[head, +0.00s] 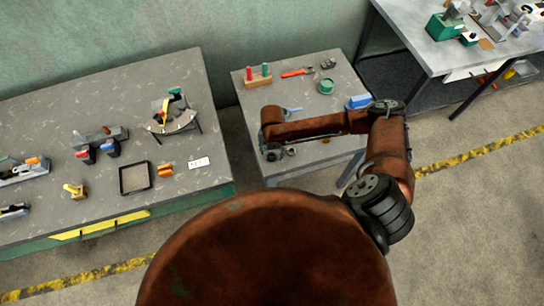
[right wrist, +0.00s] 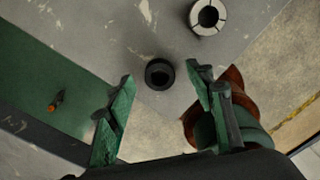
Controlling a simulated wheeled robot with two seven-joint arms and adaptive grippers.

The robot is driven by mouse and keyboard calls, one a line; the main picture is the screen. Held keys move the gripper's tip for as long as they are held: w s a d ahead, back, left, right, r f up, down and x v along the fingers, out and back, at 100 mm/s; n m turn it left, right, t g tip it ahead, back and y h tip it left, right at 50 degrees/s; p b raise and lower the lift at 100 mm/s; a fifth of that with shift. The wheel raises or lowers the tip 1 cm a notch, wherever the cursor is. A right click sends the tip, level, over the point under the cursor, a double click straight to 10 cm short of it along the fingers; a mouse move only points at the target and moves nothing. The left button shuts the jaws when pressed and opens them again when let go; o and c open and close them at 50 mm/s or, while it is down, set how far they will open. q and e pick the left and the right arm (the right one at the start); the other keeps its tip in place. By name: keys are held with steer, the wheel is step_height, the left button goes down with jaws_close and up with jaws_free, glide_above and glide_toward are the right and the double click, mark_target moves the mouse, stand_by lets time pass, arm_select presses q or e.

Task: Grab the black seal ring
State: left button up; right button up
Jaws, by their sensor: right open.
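The black seal ring (right wrist: 159,73) lies flat on the grey table top, close to its edge, in the right wrist view. In the head view it seems to be the dark ring (head: 272,156) at the small table's near edge, just below the end of my right arm. My right gripper (right wrist: 160,80) is open and empty. Its two green fingers show on either side of the ring in the picture, with the ring between their tips; the height gap is hard to judge. My left gripper is not in view.
A larger grey ring (right wrist: 208,17) lies beside the black one. The small table (head: 335,72) also bears a block with pegs (head: 257,78), orange pliers (head: 297,72), a green roll (head: 326,86) and a blue box (head: 359,101). A bigger workbench (head: 60,125) stands to the left.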

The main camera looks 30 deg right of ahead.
steer(key=shift+f, duration=0.8)
steer(key=shift+c, duration=0.3)
steer(key=c, duration=1)
